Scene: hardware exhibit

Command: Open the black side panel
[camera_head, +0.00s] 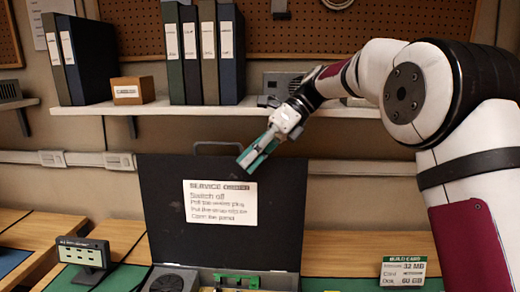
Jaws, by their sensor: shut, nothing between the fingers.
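The black side panel (160,213) stands upright at the back of the open case in the camera_head view, with a white service label (220,202) on its face and a handle (218,146) at its top edge. Below it, the case interior (232,283) shows a fan and green parts, cut off by the bottom of the picture. My gripper (250,161) is in front of the panel's upper right part, pointing down and left. It is shut and holds nothing. I cannot tell whether it touches the panel.
A shelf (200,108) above carries several binders and a small wooden box (131,91). A small display (84,254) stands on the desk at left, and a build card (404,271) stands at right. The wooden desk (365,248) is mostly clear right of the case.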

